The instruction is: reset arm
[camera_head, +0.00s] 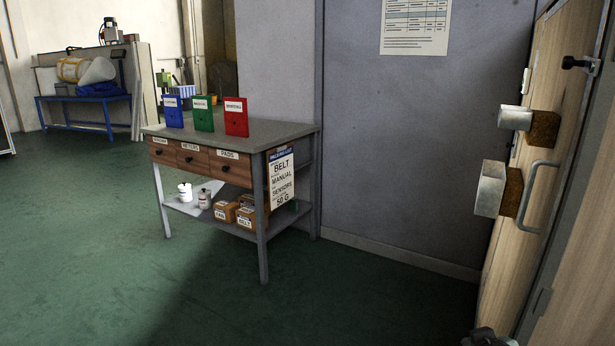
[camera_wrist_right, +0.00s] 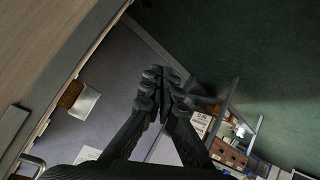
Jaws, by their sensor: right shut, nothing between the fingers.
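My right gripper (camera_wrist_right: 166,76) is shut and empty in the right wrist view, with its fingertips together. In the head view only a small dark part of the right gripper (camera_head: 490,338) shows at the bottom right edge, low beside the wooden door panel (camera_head: 568,120). It holds nothing and hangs clear of the table. My left gripper is not in view.
A grey workbench (camera_head: 262,132) carries blue, green and red labelled boxes, with drawers and a lower shelf of small cartons. The wooden panel at right has a metal handle (camera_head: 535,190) and protruding blocks (camera_head: 490,188). Green floor (camera_head: 250,310) is clear in front.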

